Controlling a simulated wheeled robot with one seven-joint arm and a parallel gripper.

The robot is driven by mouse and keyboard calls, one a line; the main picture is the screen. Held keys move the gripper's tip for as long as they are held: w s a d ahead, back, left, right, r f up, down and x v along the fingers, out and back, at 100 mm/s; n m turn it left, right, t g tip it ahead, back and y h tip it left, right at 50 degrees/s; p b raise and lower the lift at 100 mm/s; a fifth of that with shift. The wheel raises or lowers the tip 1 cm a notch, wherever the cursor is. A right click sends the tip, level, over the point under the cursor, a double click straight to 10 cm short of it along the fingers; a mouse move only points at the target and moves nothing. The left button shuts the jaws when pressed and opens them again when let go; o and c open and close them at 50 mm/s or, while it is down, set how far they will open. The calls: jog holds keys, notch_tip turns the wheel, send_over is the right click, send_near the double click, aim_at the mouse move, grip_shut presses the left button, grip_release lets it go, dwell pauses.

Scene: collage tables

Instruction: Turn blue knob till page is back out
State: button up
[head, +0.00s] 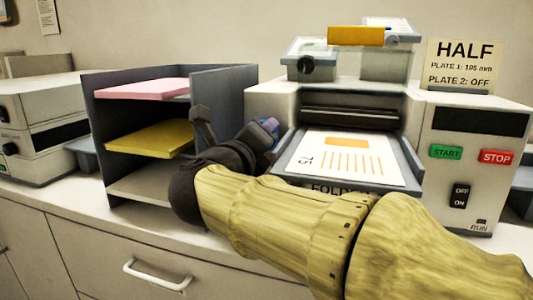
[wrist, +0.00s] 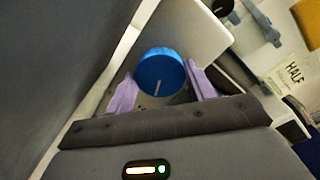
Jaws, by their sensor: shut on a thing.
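The blue knob (wrist: 160,72) is round with a pale line on its face. It shows in the wrist view between the two purple fingers of my gripper (wrist: 160,90), which is shut on it. In the head view my gripper (head: 268,132) is at the left side of the folding machine (head: 270,100), and the knob is mostly hidden there. A white page (head: 390,165) with an orange block, orange lines and "75" lies face up on the machine's grey front tray. I cannot tell whether its far edge is still under the rollers (head: 350,116).
A grey shelf rack (head: 222,100) with pink and yellow paper stands close to my gripper on the left. The control panel (head: 460,190) has a green START button, a red STOP button and an OFF/ON switch. A "HALF" sign (head: 465,65) stands behind.

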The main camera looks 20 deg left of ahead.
jog(key=shift+f, duration=0.15)
dwell(0.3)
jog(key=o, duration=1)
jog(key=s, duration=1.7)
jog(key=shift+s+d, duration=0.2)
jog(key=shift+d, duration=0.2)
